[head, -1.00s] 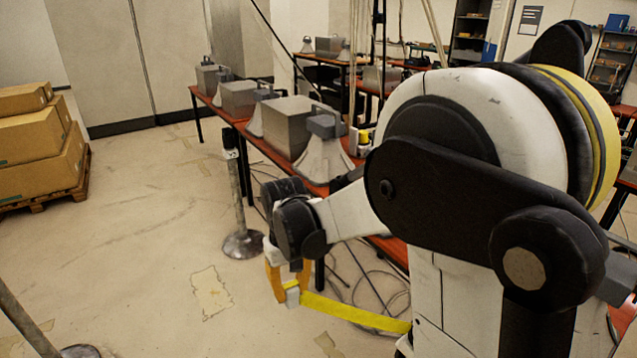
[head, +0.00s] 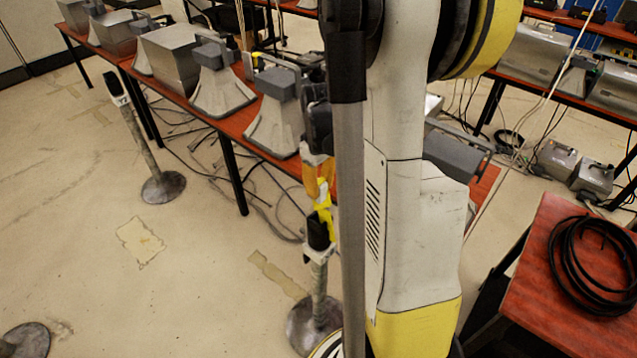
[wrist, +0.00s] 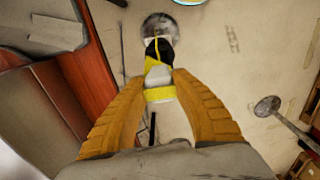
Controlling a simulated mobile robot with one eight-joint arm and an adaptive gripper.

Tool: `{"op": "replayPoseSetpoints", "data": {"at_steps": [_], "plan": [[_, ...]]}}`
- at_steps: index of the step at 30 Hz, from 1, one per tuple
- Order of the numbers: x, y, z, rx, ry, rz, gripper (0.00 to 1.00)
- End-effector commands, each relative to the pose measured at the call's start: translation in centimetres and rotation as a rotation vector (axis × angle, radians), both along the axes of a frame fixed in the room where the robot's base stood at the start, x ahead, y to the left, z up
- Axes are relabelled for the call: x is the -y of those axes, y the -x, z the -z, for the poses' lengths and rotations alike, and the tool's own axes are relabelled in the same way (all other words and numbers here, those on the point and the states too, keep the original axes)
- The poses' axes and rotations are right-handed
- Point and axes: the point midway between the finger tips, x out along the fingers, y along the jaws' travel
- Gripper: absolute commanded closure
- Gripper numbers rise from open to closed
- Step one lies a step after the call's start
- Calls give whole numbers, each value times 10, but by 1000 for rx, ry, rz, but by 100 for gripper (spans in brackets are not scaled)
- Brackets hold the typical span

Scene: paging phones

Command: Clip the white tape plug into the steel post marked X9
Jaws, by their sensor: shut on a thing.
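My gripper (head: 320,172) has orange fingers and points down, partly behind my arm in the head view. In the wrist view its fingertips (wrist: 161,88) are shut on the white plug (wrist: 159,76), with yellow tape (wrist: 160,94) across it. A steel post with a black head (head: 317,232) stands directly below the gripper on a round base (head: 313,322). In the wrist view, the black head (wrist: 160,50) lies just beyond the plug, with yellow tape over it. I cannot tell whether the plug touches the head. No X9 mark is legible.
Another steel post (head: 138,135) stands to the left, and a third post's base (head: 25,340) shows at the lower left. A red table (head: 240,125) with grey metal boxes and phones runs behind. Cables lie beneath it. A red table with coiled black cable (head: 600,258) is at right.

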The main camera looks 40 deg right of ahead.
Motion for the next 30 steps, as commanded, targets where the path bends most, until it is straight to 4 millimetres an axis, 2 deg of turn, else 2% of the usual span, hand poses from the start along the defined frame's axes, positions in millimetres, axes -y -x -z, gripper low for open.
{"op": "replayPoseSetpoints", "data": {"at_steps": [1,3,14,24,30], "plan": [[0,0,11,0,0,0,100],[0,0,19,0,0,0,100],[0,0,40,0,0,0,100],[0,0,79,1,0,0,100],[0,0,91,1,1,0,100]]}}
